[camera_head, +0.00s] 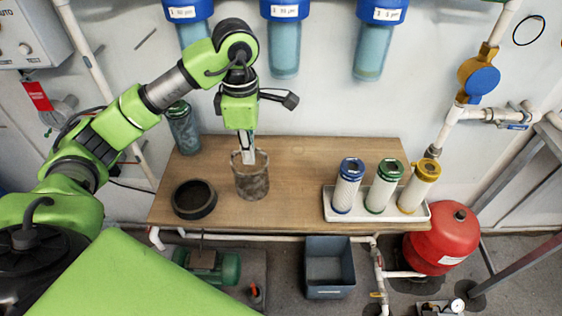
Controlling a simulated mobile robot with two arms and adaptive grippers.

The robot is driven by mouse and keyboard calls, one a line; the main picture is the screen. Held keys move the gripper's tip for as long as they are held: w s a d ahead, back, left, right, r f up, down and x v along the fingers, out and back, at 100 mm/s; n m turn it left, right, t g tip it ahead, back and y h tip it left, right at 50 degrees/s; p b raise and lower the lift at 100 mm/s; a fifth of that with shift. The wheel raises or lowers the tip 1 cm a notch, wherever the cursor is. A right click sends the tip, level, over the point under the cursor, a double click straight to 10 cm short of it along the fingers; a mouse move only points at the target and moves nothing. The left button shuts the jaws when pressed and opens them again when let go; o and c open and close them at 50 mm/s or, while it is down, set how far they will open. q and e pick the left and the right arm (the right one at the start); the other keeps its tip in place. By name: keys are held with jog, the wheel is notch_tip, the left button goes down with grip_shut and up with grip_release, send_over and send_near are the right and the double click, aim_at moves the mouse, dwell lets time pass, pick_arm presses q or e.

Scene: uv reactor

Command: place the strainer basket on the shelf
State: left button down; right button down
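The strainer basket (251,184), a grey-brown mesh cylinder with an open top, is upright at the left-middle of the wooden shelf (290,185). My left gripper (247,156) points down from above, with its light fingertips at the basket's rim and overlapping its opening. The fingers look close together. I cannot tell whether they are closed on the basket's wall or only beside it, nor whether the basket's base touches the shelf. My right gripper is not in view.
A black round open ring or cup (194,200) sits left of the basket. A dark clear canister (184,130) is at the back left. A white tray (375,214) with three capped cartridges stands at the right. The shelf between basket and tray is clear.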

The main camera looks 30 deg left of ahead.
pick_arm(q)
jog(key=w+d+f+p, duration=0.3)
jog(key=w+f+p, duration=0.1)
jog(key=w+f, duration=0.4)
notch_tip(320, 180, down, 3)
jog(key=shift+d+r, duration=0.2)
jog(key=c, duration=2.6)
grip_release()
jog(key=shift+f, duration=0.15)
jog(key=o, duration=0.3)
